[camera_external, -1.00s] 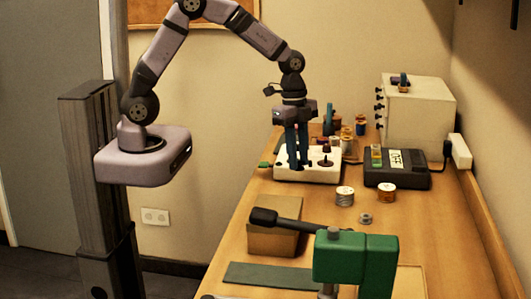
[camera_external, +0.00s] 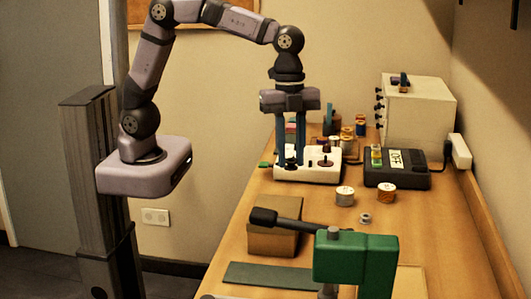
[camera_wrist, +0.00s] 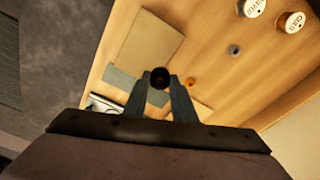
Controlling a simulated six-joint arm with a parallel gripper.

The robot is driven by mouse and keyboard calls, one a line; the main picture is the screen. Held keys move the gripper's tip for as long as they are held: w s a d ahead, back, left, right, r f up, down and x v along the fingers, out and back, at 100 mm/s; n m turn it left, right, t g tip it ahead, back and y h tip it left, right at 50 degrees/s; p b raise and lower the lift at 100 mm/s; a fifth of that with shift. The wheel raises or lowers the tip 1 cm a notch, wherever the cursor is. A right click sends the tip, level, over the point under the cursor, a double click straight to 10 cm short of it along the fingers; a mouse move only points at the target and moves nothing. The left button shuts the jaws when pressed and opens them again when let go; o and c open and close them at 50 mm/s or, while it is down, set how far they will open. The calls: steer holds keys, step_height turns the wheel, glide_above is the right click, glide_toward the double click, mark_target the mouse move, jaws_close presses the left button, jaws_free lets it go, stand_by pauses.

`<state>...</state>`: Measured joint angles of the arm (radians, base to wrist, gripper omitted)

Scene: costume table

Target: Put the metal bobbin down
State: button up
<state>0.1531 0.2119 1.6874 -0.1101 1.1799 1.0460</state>
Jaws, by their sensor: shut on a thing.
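My gripper (camera_external: 291,160) points straight down, with its two blue fingers in front of the white winder box (camera_external: 321,176) in the outside view. In the wrist view the fingertips (camera_wrist: 160,84) are closed on a small dark round piece with a brownish centre, seen end on. I take it for the metal bobbin (camera_wrist: 160,77), though its metal is too dark to make out. A small grey metal bobbin-like ring (camera_external: 365,218) lies on the bare wood; it also shows in the wrist view (camera_wrist: 234,50).
A white-topped spool (camera_external: 345,196) and an orange one (camera_external: 387,194) stand near the grey ring. A black pedal-like box (camera_external: 397,180) and white cabinet (camera_external: 420,112) stand behind. A cardboard box (camera_external: 272,240) and green machine (camera_external: 355,258) are nearer. Wood right of the ring is clear.

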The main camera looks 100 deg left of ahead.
mark_target(288, 212)
steer(key=shift+s, duration=0.5)
steer(key=shift+f+p, duration=1.05)
steer(key=shift+f, duration=4)
steer(key=shift+f, duration=0.15)
steer(key=o, duration=1)
